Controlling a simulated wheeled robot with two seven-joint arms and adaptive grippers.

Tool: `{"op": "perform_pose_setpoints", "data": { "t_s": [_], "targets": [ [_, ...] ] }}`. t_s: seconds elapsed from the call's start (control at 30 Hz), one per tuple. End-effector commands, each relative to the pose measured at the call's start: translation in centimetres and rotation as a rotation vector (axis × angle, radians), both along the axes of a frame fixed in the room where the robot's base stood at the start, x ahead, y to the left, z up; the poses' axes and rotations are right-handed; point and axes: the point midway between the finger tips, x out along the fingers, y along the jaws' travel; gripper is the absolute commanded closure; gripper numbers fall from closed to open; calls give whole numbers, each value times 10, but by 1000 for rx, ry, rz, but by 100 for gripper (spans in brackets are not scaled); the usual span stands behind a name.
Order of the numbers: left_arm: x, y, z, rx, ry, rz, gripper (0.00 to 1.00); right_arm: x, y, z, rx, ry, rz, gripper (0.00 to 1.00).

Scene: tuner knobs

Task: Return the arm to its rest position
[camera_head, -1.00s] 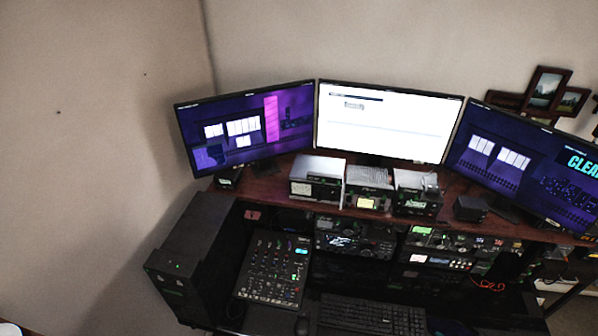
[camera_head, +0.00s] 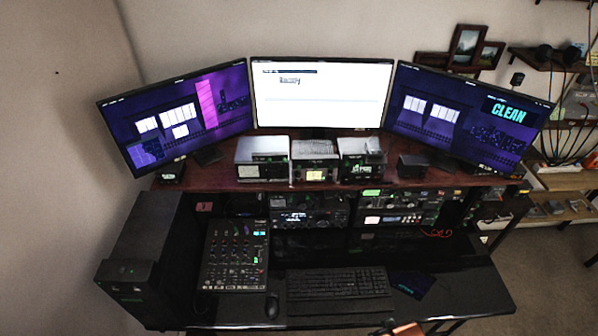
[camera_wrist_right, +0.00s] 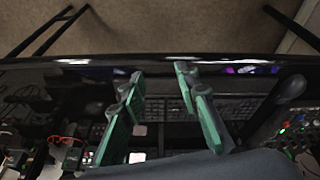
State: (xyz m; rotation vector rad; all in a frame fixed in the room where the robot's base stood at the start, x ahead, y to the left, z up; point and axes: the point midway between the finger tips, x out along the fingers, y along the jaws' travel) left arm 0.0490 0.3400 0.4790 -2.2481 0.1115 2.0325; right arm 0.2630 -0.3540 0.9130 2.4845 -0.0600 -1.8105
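My right gripper (camera_wrist_right: 160,80) shows in the right wrist view. Its two green fingers are apart, with nothing held between them. Behind the fingers are the black desk's edge (camera_wrist_right: 230,58), the keyboard (camera_wrist_right: 170,105) and the mixer (camera_wrist_right: 297,135). I cannot tell how far the fingers are from these. Neither gripper can be made out in the head view, and my left gripper is in no view.
The black desk (camera_head: 470,290) holds a mixer (camera_head: 236,255), keyboard (camera_head: 338,283) and mouse (camera_head: 272,306). Radio units (camera_head: 262,160) and three monitors (camera_head: 320,95) stand on the raised shelf. A dark tower (camera_head: 150,245) is at left. Open floor (camera_head: 550,270) lies at right.

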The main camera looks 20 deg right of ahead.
Motion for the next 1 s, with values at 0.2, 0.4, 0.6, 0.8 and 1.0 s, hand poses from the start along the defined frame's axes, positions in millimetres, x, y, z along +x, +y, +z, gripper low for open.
{"op": "perform_pose_setpoints", "data": {
  "t_s": [0.2, 0.4, 0.6, 0.8, 1.0],
  "targets": [
    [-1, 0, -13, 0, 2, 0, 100, 6, 2, -67, 5, 26, 9, 70],
    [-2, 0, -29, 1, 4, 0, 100, 5, 5, -155, 12, 57, 21, 70],
    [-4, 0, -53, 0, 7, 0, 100, -18, 11, -285, 21, 101, 41, 70],
    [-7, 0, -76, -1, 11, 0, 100, -71, 15, -402, 27, 149, 63, 70],
    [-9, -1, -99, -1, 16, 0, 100, -144, 16, -494, 31, 195, 85, 70]
  ]
}}
